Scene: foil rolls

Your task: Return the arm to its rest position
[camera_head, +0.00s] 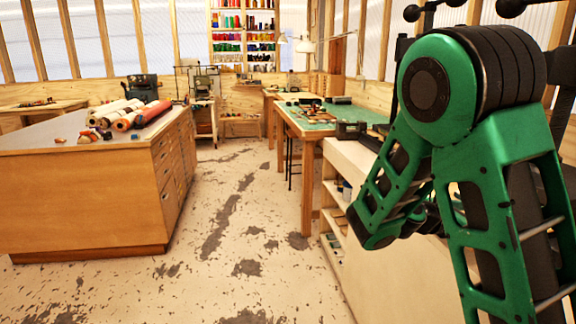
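My green arm fills the right side of the head view, bent at a large round joint, with its links hanging down from it. The end of the arm and my gripper are not clearly visible. Several foil rolls lie side by side on the left cabinet's top: a red one (153,112), an orange one (126,122) and pale ones (108,107) beside them. No part of my arm is near the rolls.
The wooden drawer cabinet (85,205) stands at the left. A workbench with a green mat (315,126) stands at centre right, and a low white shelf unit (375,262) is close to my arm. Worn floor (225,225) lies clear between them. Shelves of coloured spools (243,38) stand at the back.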

